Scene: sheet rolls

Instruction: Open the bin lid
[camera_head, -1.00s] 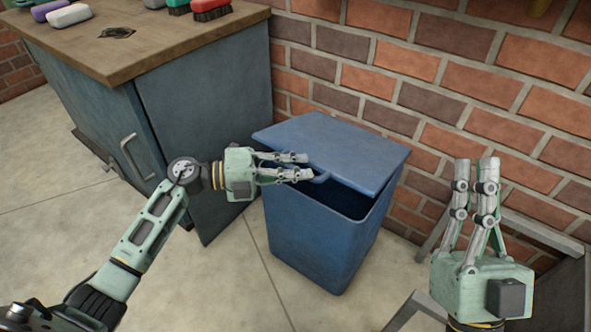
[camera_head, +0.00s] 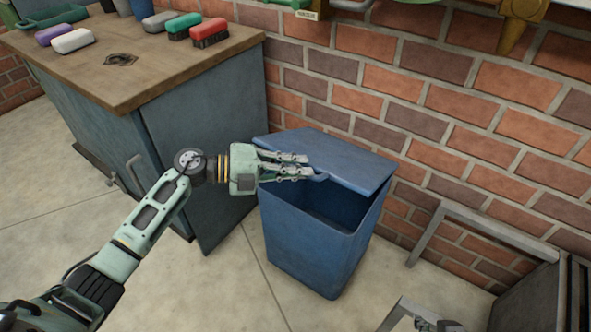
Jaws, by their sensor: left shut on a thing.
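The blue bin (camera_head: 312,248) stands on the floor against the brick wall. Its blue lid (camera_head: 340,158) is tilted up at the front, with a dark gap between the lid's front edge and the rim. My left gripper (camera_head: 302,166) reaches in from the left and is shut on the lid's front edge at the small handle (camera_head: 320,177). The fingers partly hide the grasped part.
A blue cabinet with a wooden top (camera_head: 160,65) stands close to the bin's left, with several brushes and blocks on top. A grey metal frame (camera_head: 480,226) stands to the right. Bare floor (camera_head: 225,290) lies in front of the bin.

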